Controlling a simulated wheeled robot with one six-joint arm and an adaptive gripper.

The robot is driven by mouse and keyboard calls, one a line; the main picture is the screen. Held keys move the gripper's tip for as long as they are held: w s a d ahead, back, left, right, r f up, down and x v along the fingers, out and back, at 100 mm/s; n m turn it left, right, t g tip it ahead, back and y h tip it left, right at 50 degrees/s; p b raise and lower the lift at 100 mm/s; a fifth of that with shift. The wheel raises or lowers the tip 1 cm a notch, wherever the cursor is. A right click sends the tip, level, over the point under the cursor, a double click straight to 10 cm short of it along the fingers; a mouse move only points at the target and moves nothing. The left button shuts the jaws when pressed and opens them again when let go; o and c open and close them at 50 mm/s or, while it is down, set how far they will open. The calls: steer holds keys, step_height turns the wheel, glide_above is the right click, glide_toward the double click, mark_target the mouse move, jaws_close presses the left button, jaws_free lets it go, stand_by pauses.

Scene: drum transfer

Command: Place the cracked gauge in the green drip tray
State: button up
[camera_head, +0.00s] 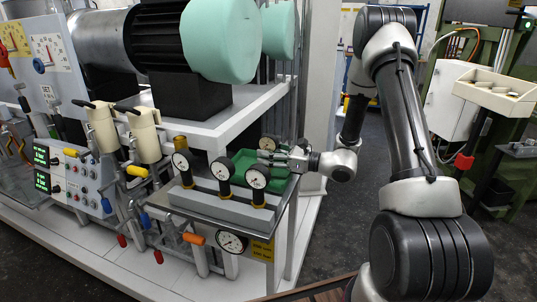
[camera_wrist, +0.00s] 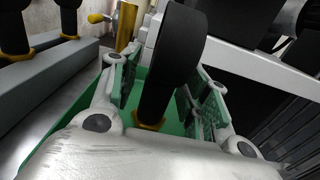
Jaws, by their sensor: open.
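The green drip tray (camera_head: 243,160) sits on the metal bench behind a row of gauges; it also fills the area below the fingers in the wrist view (camera_wrist: 62,138). My gripper (camera_head: 272,155) reaches in over the tray from the right. In the wrist view my gripper (camera_wrist: 163,88) is open, with one finger on each side of a black gauge (camera_wrist: 175,42) with a brass base. This gauge appears upright over or in the tray; whether its base touches the floor cannot be told. Its face is turned away, so no crack shows.
Three gauges (camera_head: 222,168) stand on a grey block (camera_head: 225,202) in front of the tray. Another gauge (camera_head: 231,242) is mounted below the bench edge. A big motor with a pale green end (camera_head: 220,40) sits on a white shelf close above the tray.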

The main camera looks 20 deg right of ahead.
steer(key=shift+s+d+r, duration=0.1)
steer(key=shift+d+r, duration=0.05)
steer(key=v, duration=1.2)
steer(key=s+a+r+n+g+h, duration=0.3)
steer(key=s+r+n+g, duration=0.25)
steer(key=s+n, duration=0.3)
steer(key=s+a+r+n+g+h, duration=0.2)
steer(key=s+a+r+n+g, duration=0.15)
steer(key=s+n+g, duration=0.5)
steer(key=s+d+r+n+t+h, duration=0.7)
steer(key=s+d+r+n+h, duration=0.1)
steer(key=d, duration=0.4)
steer(key=shift+t+h, duration=0.4)
steer(key=shift+h, duration=0.4)
